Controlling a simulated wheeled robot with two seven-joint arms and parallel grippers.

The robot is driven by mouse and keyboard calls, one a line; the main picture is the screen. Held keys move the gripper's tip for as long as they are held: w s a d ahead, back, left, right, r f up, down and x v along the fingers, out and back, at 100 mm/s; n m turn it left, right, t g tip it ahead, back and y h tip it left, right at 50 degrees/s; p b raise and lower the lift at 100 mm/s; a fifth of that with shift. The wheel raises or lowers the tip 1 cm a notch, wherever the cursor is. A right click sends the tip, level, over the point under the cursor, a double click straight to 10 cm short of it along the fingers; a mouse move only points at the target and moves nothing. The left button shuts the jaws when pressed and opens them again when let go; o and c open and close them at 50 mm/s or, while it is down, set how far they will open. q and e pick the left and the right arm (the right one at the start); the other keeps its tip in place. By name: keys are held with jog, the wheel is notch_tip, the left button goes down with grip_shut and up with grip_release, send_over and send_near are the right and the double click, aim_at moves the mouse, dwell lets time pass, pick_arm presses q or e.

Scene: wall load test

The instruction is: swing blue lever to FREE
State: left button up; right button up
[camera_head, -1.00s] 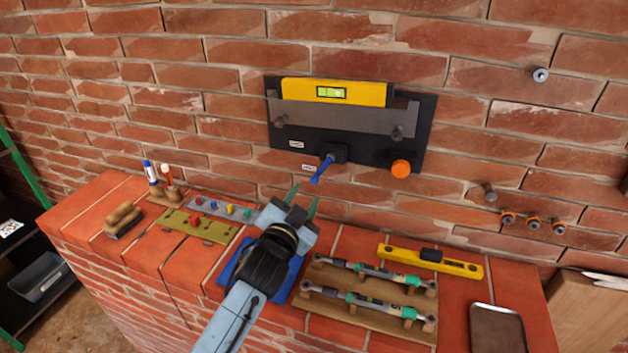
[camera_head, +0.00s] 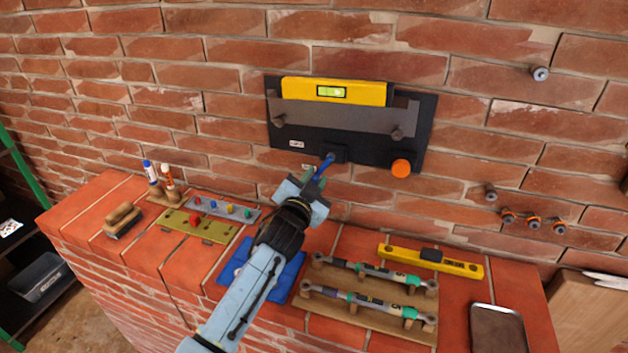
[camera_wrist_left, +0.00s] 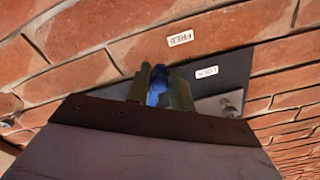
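The blue lever (camera_head: 326,160) juts out from a black pivot block on the dark wall panel (camera_head: 422,130), its outer end partly hidden by my gripper. My left gripper (camera_head: 313,179) is at the lever's outer end. In the left wrist view its two greenish fingers stand close on either side of the blue lever (camera_wrist_left: 157,86), shut on it. The FREE label (camera_wrist_left: 181,38) and the LOCK label (camera_wrist_left: 206,73) show upside down in that view. In the head view two small labels sit left of the lever, too small to read. My right gripper is not in view.
An orange knob (camera_head: 401,168) is right of the lever, and a yellow level (camera_head: 340,92) tops the panel.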

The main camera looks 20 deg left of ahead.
pick_arm(q)
grip_shut()
jog(key=shift+d+f+n, duration=0.25)
jog(key=shift+d+n, duration=0.25)
jog(key=shift+n, duration=0.7)
jog(key=shift+o, duration=1.6)
grip_release()
jog(key=shift+s, duration=0.1)
jog(key=s, duration=1.3)
jog(key=shift+s+a, duration=0.15)
jog(key=shift+a, duration=0.05)
